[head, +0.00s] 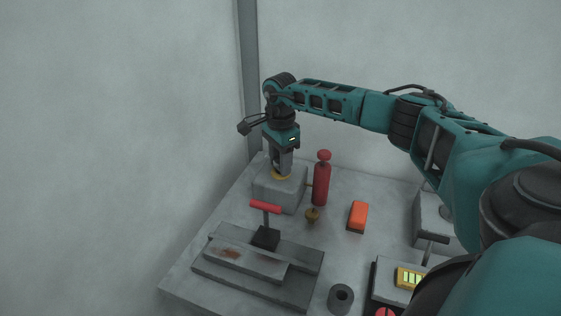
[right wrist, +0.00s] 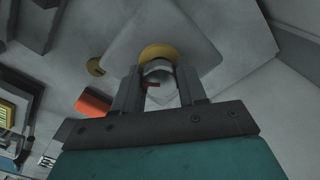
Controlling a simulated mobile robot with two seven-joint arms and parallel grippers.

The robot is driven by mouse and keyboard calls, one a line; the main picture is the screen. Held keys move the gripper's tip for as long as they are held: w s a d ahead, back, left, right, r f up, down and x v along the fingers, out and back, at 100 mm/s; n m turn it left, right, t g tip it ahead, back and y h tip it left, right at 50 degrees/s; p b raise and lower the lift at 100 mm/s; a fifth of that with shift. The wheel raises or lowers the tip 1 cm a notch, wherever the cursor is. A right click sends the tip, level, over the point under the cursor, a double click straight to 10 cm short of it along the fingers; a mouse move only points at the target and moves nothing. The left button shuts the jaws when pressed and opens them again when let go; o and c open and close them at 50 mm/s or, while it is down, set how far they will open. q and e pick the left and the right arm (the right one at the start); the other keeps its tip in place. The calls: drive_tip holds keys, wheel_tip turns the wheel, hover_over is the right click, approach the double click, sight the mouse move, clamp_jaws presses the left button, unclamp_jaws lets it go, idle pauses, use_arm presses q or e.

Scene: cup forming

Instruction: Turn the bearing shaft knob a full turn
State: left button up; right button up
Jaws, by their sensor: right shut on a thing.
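The bearing shaft knob shows in the right wrist view as a pale grey round piece (right wrist: 158,69) with a small red mark. It stands over a yellow ring (right wrist: 155,50) on a grey block (head: 280,194) at the back left of the table. My right gripper (head: 281,172) points straight down over the block, its two fingers shut on the sides of the knob. My left gripper is in neither view.
A red cylinder (head: 321,184) stands just right of the block, with a small brass piece (head: 313,215) and an orange box (head: 357,217) near it. A red-handled tool (head: 265,208) stands on stacked grey plates (head: 300,277) in front. A grey ring (head: 341,299) is farther forward.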

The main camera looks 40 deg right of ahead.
drive_tip(key=n, duration=0.3)
drive_tip(key=shift+w+a+r+n, duration=0.1)
drive_tip(key=shift+r+n, duration=0.05)
drive_tip(key=shift+n, duration=0.25)
drive_tip(key=n+b, duration=0.1)
drive_tip(key=n, duration=0.2)
drive_tip(key=shift+n, duration=0.3)
drive_tip(key=n, duration=0.3)
drive_tip(key=shift+n, duration=0.4)
drive_tip(key=n+b, duration=0.1)
drive_tip(key=n, duration=0.2)
drive_tip(key=shift+n, duration=0.3)
drive_tip(key=n, duration=0.1)
drive_tip(key=n+b, duration=0.1)
drive_tip(key=shift+s+f+n, duration=0.2)
drive_tip(key=shift+f+n, duration=0.05)
drive_tip(key=shift+n, duration=0.05)
drive_tip(key=shift+n+b, duration=1.1)
drive_tip(key=shift+b, duration=0.1)
drive_tip(key=shift+n+b, duration=0.3)
drive_tip(key=shift+s, duration=0.1)
